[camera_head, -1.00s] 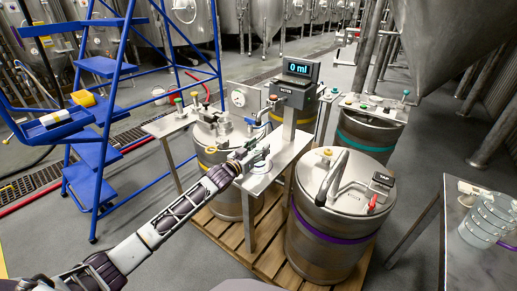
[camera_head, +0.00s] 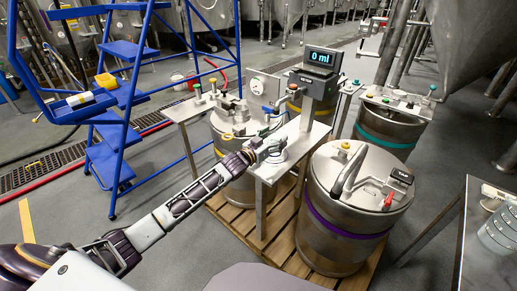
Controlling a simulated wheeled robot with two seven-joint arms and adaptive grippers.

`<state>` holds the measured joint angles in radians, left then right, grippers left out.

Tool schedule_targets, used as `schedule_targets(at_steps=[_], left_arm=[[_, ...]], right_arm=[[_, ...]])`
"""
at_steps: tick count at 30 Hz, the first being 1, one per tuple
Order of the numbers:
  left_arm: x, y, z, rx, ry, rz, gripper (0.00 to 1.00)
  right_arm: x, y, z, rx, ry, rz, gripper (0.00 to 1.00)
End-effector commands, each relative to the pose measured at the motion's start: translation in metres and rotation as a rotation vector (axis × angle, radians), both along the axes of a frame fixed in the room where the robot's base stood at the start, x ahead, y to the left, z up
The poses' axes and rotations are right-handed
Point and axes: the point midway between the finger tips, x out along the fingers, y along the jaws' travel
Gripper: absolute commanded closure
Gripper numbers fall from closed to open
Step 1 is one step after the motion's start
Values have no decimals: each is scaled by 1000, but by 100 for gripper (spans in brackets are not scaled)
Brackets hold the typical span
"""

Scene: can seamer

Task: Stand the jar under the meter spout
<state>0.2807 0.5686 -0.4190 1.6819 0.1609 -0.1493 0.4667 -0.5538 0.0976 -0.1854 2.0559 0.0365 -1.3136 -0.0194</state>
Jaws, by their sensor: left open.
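The meter (camera_head: 322,58) shows "0 ml" on its dark display above the small metal table (camera_head: 290,168). A small spout-like fitting (camera_head: 268,111) sits left of the meter post; I cannot tell for certain that it is the spout. My left gripper (camera_head: 276,148) is open over the table's front left part, at a round, pale disc-like piece. The gripper partly hides this piece, and I cannot tell whether they touch. No jar can be made out clearly near the gripper. A translucent, ringed cylinder (camera_head: 500,232), possibly a jar, stands at the right edge. My right gripper is out of view.
A steel keg with a purple band (camera_head: 352,215) and a tap stands right of the table on a wooden pallet (camera_head: 250,240). Other kegs stand behind. A blue step ladder (camera_head: 115,165) is at left. A side table (camera_head: 478,255) is at far right.

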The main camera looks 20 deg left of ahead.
Motion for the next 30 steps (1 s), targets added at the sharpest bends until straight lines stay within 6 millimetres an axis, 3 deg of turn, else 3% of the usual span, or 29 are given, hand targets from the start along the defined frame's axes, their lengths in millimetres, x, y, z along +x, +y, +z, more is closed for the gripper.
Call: schedule_targets(at_steps=[16,30], left_arm=[[-38,14,0,0,0,0,27],[-71,26,0,0,1,0,27]], right_arm=[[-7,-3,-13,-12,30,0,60],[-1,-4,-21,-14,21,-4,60]])
